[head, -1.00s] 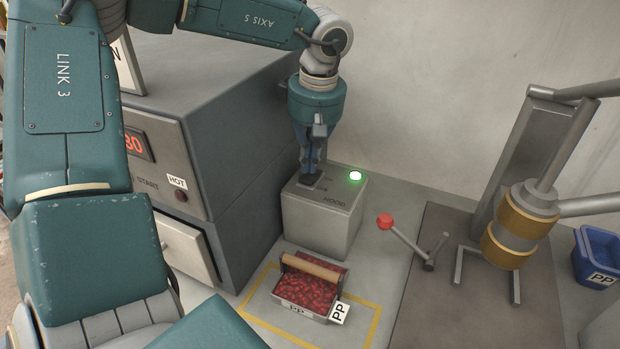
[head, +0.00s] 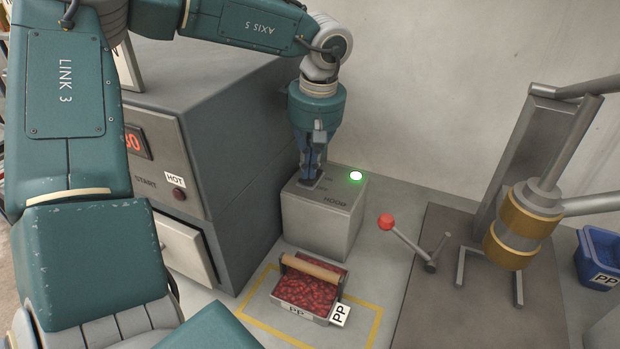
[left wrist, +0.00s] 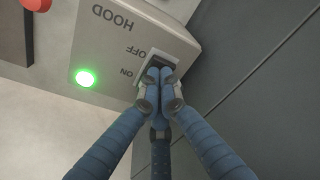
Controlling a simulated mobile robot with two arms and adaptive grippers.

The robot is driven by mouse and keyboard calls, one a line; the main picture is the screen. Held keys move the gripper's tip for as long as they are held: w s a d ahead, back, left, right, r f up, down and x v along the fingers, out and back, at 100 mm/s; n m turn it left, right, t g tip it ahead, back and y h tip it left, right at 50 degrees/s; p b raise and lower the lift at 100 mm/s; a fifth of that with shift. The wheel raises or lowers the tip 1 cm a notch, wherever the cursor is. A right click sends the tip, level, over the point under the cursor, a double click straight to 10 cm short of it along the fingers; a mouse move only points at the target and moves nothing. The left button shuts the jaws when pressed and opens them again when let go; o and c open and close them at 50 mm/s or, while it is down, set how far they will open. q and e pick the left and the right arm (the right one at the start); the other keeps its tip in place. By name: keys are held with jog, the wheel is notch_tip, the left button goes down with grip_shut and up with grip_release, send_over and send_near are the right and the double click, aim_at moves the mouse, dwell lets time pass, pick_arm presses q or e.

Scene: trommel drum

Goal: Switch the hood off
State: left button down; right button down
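The hood switch box (head: 322,226) is a grey block labelled HOOD, with a lit green lamp (head: 356,177) on its top. In the left wrist view the box (left wrist: 125,38) shows OFF and ON marks beside a dark rocker switch (left wrist: 155,60), and its lamp (left wrist: 85,78) glows green. My left gripper (head: 312,182) points down onto the switch end of the box. In the left wrist view its blue fingers (left wrist: 160,75) are together, with their tips at the switch, partly covering it. I see nothing held between them. My right gripper is not in view.
A grey oven-like machine (head: 225,130) with a HOT label stands left of the box. A tray of red pellets (head: 305,295) sits in front, inside a yellow outline. A red-knobbed lever (head: 386,222) and a blue bin (head: 598,255) are at right.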

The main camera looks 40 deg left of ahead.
pick_arm(q)
jog(key=shift+f, duration=0.3)
jog(key=shift+r+p, duration=2.4)
jog(key=shift+r, duration=1.2)
jog(key=shift+d+f, duration=0.1)
